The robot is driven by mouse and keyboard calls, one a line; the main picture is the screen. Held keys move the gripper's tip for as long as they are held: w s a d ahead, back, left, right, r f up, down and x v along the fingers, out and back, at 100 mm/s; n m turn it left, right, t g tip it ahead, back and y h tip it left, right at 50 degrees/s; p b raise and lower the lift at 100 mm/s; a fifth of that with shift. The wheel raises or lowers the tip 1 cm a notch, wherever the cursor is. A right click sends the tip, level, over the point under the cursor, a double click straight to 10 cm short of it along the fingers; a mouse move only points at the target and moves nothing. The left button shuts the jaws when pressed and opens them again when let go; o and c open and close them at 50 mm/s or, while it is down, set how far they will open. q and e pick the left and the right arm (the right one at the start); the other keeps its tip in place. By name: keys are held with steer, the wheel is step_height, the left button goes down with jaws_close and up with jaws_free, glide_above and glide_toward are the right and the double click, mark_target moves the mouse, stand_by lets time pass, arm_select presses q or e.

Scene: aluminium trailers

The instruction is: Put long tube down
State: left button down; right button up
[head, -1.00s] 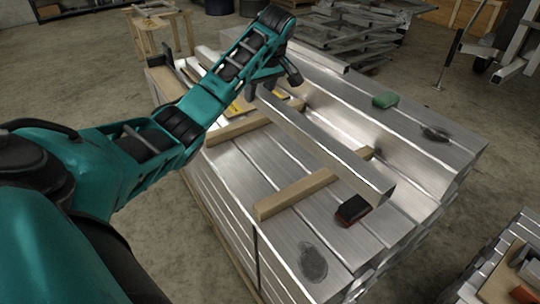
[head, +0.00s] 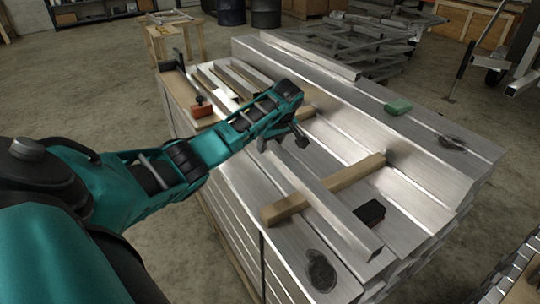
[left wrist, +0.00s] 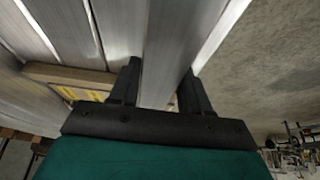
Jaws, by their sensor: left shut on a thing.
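The long tube (head: 345,218) is a bright square aluminium tube lying lengthwise above the tube stack. My left gripper (head: 282,138) is shut on it near its far end. In the left wrist view, the tube (left wrist: 168,55) runs between the two dark fingers of the left gripper (left wrist: 159,88). The tube crosses over the wooden batten (head: 360,171), nearer the batten's left end. I cannot tell whether it touches the batten. My right gripper is not in view.
The stack of aluminium tubes (head: 430,170) fills the middle. A black block (head: 370,213) lies right of the tube, a green object (head: 398,106) farther back. Shorter tubes (head: 232,78) and an orange-red tool (head: 202,108) lie at the left. A wooden stool (head: 178,37) stands behind.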

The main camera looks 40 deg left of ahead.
arm_select(q)
step_height(320, 180, down, 4)
steer(key=shift+r+b, duration=0.1)
steer(key=shift+b, duration=0.5)
steer(key=shift+f, duration=0.4)
steer(key=shift+f, duration=0.2)
steer(key=c, duration=0.5)
jaws_free()
steer(key=shift+f, duration=0.1)
